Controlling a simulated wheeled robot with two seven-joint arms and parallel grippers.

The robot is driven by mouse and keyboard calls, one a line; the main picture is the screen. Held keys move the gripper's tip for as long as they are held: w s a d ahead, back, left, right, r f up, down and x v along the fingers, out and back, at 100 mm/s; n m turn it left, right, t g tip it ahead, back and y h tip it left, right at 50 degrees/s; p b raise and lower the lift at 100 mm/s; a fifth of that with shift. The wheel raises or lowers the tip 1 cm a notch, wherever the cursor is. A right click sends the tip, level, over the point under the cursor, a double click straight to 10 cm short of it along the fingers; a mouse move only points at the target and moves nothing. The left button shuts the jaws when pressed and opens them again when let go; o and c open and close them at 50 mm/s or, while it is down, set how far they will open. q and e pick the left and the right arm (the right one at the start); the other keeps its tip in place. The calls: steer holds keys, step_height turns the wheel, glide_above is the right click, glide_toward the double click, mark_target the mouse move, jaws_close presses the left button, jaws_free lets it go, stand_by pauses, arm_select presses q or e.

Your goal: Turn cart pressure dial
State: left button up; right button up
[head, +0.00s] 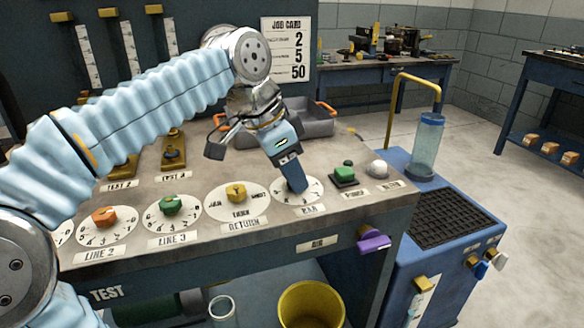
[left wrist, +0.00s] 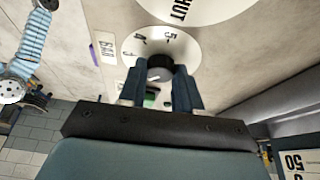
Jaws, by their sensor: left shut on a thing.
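The pressure dial is a white round plate (head: 313,189) with dark numbers, labelled BAR, near the front right of the bench top. My left gripper (head: 295,186) reaches down onto it and hides its knob in the head view. In the left wrist view, the dark knob (left wrist: 160,66) sits between the two blue fingers of the left gripper (left wrist: 160,78), which are shut on it. The numbers 4 and 5 show on the plate (left wrist: 140,48) beyond the knob. The knob's pointer cannot be made out. My right gripper is not in view.
Left of the dial are a yellow RETURN knob (head: 236,193), a green LINE 3 knob (head: 171,204) and an orange LINE 2 knob (head: 104,216).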

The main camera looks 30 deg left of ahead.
arm_select(q)
steer(key=shift+m, duration=0.4)
steer(key=o, duration=1)
steer(key=shift+o, duration=0.2)
steer(key=p+v, duration=0.3)
steer(key=v, duration=1.1)
steer(key=shift+a, duration=0.2)
steer(key=shift+w+f, duration=0.15)
